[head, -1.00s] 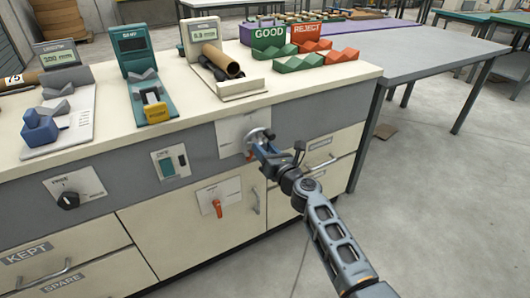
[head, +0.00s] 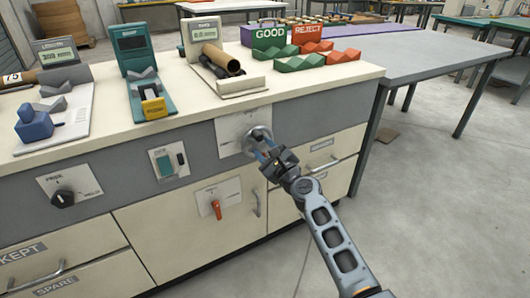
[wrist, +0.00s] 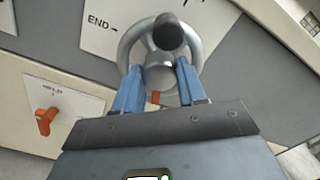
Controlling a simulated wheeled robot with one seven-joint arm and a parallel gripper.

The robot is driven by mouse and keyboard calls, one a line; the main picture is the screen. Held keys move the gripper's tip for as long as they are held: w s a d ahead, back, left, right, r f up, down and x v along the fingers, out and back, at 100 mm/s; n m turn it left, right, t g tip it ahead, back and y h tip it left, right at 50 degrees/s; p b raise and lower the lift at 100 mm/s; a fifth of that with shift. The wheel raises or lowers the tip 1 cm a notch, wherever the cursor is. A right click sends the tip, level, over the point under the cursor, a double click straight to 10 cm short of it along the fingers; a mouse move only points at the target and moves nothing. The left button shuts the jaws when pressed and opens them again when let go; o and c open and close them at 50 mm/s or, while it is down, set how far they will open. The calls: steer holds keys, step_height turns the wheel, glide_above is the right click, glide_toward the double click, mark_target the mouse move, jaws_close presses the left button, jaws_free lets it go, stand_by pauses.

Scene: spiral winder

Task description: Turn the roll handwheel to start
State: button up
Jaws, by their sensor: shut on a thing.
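The roll handwheel is a small grey metal wheel on a white plate on the cabinet front, and its rim (wrist: 125,48) shows in the wrist view. A dark round knob (wrist: 168,32) stands out at its upper side. In the head view the handwheel (head: 260,131) is partly hidden by my gripper (head: 267,147). In the wrist view the blue fingers of my gripper (wrist: 160,74) sit on both sides of the wheel's grey hub, shut on the handwheel. The plate (wrist: 103,25) carries the word END, with a mark beside it.
An orange-handled switch (head: 216,207) is below left of the wheel. A teal switch (head: 168,161) and a black dial (head: 63,198) are farther left. Gauges and GOOD and REJECT racks stand on the bench top (head: 330,78). Open floor lies at right.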

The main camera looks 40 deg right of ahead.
steer(key=n, duration=0.1)
steer(key=n+b, duration=0.1)
steer(key=n, duration=0.2)
steer(key=shift+f+n+b, duration=0.25)
steer(key=shift+n+b, duration=0.05)
steer(key=shift+b, duration=0.05)
steer(key=n+b, duration=0.2)
steer(key=n, duration=0.2)
steer(key=shift+f+n, duration=0.1)
steer(key=shift+n, duration=0.2)
steer(key=n+b, duration=0.2)
steer(key=n, duration=0.2)
steer(key=shift+n+b, duration=0.3)
steer(key=shift+b, duration=0.05)
steer(key=n+b, duration=0.2)
steer(key=n, duration=0.1)
steer(key=shift+f+n, duration=0.1)
steer(key=shift+n, duration=0.2)
steer(key=n+b, duration=0.2)
steer(key=n, duration=0.1)
steer(key=shift+b, duration=0.4)
steer(key=n+b, duration=0.2)
steer(key=n, duration=0.2)
steer(key=n+b, duration=0.2)
steer(key=n, duration=0.2)
steer(key=shift+d+n+b, duration=0.1)
steer(key=shift+n+b, duration=0.9)
steer(key=shift+n, duration=0.8)
